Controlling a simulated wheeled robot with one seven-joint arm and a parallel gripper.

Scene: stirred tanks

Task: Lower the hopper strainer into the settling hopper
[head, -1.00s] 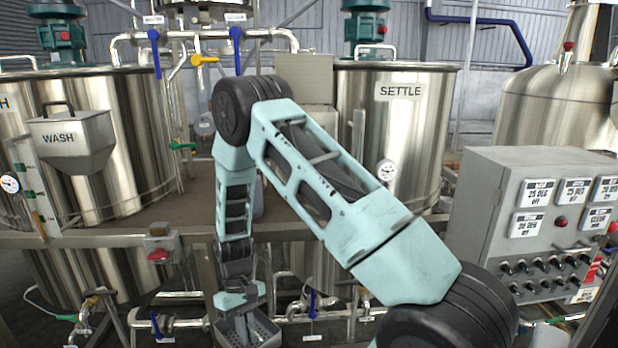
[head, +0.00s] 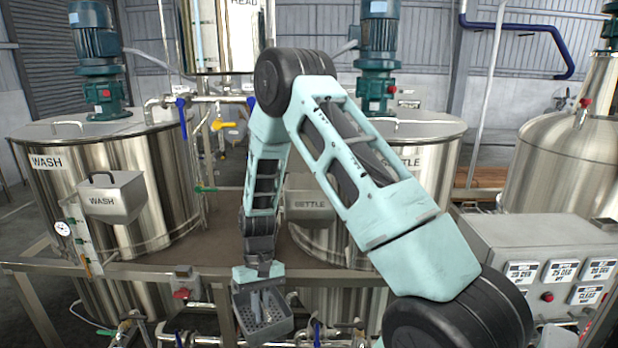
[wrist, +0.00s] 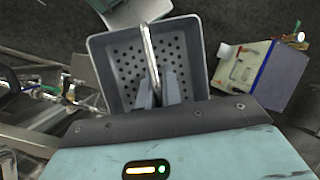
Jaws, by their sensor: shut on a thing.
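The hopper strainer (head: 270,329) is a grey perforated basket with an upright bar handle. It hangs from my gripper (head: 262,288) low in front of the platform edge, lower in the picture than the hopper. In the wrist view, my gripper (wrist: 158,88) is shut on the handle, and the strainer (wrist: 105,62) shows its empty, holed floor. The settling hopper (head: 310,207) is a grey bin labelled SETTLE on the front of the settle tank (head: 425,165). My arm crosses in front of both, and the hopper's inside cannot be seen clearly.
A similar hopper labelled WASH (head: 111,198) hangs on the wash tank (head: 160,170) at left. The platform's front rail (head: 130,270) carries a red-button box (head: 182,284). A control panel (head: 545,265) stands at right. Pipes and valves lie low near the strainer.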

